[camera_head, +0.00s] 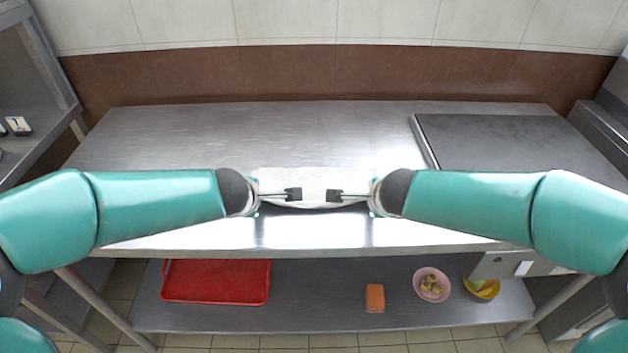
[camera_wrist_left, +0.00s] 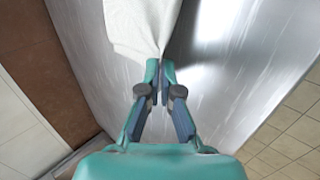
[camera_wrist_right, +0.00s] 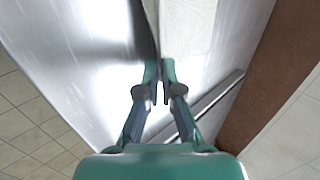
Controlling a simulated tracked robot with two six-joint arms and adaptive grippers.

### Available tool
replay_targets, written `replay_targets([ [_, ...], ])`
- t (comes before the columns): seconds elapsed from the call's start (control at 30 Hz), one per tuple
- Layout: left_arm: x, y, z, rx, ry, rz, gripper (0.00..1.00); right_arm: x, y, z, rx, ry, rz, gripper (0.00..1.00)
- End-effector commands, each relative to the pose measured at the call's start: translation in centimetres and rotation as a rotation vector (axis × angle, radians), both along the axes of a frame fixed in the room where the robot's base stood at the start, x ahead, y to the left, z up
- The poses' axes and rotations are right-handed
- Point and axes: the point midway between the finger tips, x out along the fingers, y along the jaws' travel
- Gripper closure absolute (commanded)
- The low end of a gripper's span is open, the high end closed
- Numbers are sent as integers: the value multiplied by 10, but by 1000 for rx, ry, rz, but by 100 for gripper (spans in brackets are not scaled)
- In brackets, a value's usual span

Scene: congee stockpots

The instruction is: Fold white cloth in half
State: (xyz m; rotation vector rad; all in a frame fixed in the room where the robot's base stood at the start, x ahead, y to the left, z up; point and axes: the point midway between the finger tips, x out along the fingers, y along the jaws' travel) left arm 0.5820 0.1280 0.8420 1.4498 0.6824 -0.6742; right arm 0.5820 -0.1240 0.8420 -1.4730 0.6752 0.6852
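The white cloth (camera_head: 312,182) lies across the middle of the steel table, between my two grippers. Its front edge bows slightly between them. My left gripper (camera_head: 293,194) is at the cloth's front left part. In the left wrist view the cloth (camera_wrist_left: 140,25) narrows to a pinched point between the nearly closed fingertips (camera_wrist_left: 160,68). My right gripper (camera_head: 334,196) faces it from the right. In the right wrist view the cloth (camera_wrist_right: 185,28) runs to its nearly closed fingertips (camera_wrist_right: 160,68). My wrists hide the cloth's side ends.
The steel table (camera_head: 200,135) is clear behind the cloth. A dark flat plate (camera_head: 500,140) sits at the right. On the lower shelf are a red tray (camera_head: 215,282), an orange block (camera_head: 375,298), a pink bowl (camera_head: 431,285) and a yellow bowl (camera_head: 482,289).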

Motion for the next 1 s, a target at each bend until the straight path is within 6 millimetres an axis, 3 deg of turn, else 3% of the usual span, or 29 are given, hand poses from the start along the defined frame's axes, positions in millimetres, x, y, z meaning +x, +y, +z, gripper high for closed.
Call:
replay_targets([
  [0.07,0,0,0,0,0,0,100,0,0,0,-1,0,-1,100],
  [0.33,0,-1,0,1,0,-1,55,0,-1,0,0,1,-1,56],
  [0.67,0,-1,3,1,0,-2,54,-1,-1,3,0,0,-3,54],
  [1.0,-22,-2,45,-1,-3,-2,54,-23,-1,45,1,-3,-2,54],
])
